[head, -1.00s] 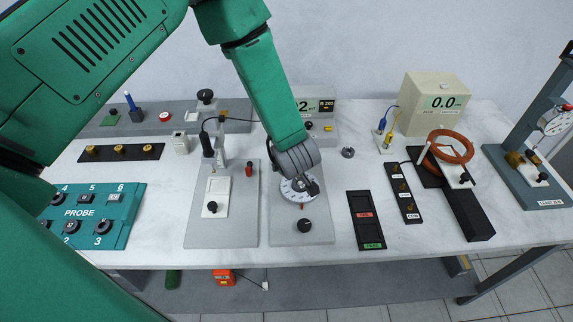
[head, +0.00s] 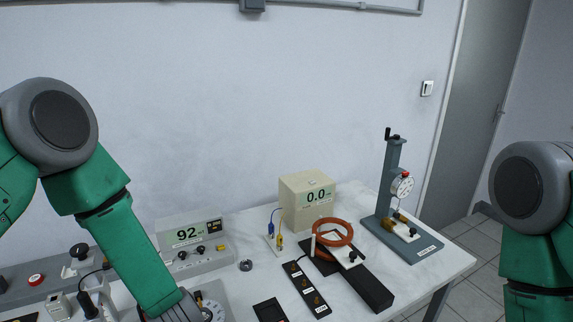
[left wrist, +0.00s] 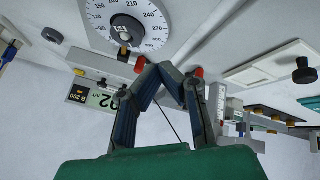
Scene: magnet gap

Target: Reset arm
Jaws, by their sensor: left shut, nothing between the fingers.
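My left arm reaches down from the left in the head view. Its gripper (left wrist: 165,72) shows in the left wrist view with the dark fingers meeting, shut and empty. The fingers are near a white round dial (left wrist: 128,25) with degree marks and a black knob; contact with it cannot be told. In the head view the dial (head: 213,311) is partly cut off at the bottom edge, beside my left wrist. My right arm (head: 540,250) stands at the right edge; its gripper is out of frame.
A meter reading 92 (head: 190,238) stands behind the dial. To the right are a beige box reading 0.0 (head: 305,200), an orange coil (head: 332,232) on a black base, a black strip (head: 306,288) and a tall gauge stand (head: 392,185). The table's right front edge is clear.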

